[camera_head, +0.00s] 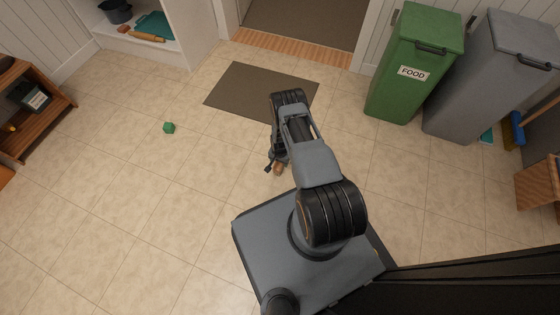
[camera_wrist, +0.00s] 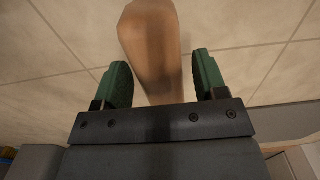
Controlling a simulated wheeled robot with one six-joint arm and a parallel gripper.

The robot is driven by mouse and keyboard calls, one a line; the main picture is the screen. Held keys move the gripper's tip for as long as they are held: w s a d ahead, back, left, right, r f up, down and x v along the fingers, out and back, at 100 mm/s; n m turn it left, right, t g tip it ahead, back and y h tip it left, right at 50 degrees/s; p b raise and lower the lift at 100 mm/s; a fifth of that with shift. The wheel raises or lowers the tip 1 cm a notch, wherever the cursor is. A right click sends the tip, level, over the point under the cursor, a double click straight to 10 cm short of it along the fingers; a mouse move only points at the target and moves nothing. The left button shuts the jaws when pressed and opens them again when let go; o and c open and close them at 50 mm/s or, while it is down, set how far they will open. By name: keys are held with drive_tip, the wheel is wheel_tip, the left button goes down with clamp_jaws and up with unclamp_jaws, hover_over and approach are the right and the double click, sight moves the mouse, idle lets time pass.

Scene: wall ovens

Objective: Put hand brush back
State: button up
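My gripper (camera_wrist: 163,75) has green fingertips that stand apart. A smooth brown wooden handle (camera_wrist: 155,45) lies between them in the wrist view. The left finger is close to or touching it; a narrow gap shows on the right side. The handle's near end is hidden behind the gripper body, and no bristles show. In the head view my gripper (camera_head: 275,166) is low over the floor in front of my base. A small brown piece (camera_head: 279,169), which looks like the handle, shows beside it, mostly hidden by my arm.
A brown mat (camera_head: 240,88) lies before the doorway. A small green block (camera_head: 169,128) is on the floor at left. A white shelf (camera_head: 150,48) with a teal item stands at upper left. Green (camera_head: 405,75) and grey (camera_head: 480,90) bins stand at right. The left floor is mostly clear.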

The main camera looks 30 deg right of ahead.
drive_tip(key=shift+o, duration=0.3)
drive_tip(key=w+a+r+n+t+p, duration=0.1)
drive_tip(key=w+a+r+n+p, duration=0.15)
drive_tip(key=r, duration=1.75)
drive_tip(key=w+a+r+n+p, duration=0.1)
drive_tip(key=r+p, duration=0.2)
drive_tip(key=r, duration=1.8)
drive_tip(key=s+a+r+n, duration=0.2)
drive_tip(key=s+r+n, duration=0.1)
drive_tip(key=s+r, duration=0.6)
drive_tip(key=s+a+r+n+t, duration=0.1)
drive_tip(key=s+a+r+n, duration=0.2)
drive_tip(key=s+r, duration=0.7)
drive_tip(key=shift+a+r+t, duration=0.25)
drive_tip(key=shift+r+t, duration=0.05)
drive_tip(key=shift+r, duration=0.3)
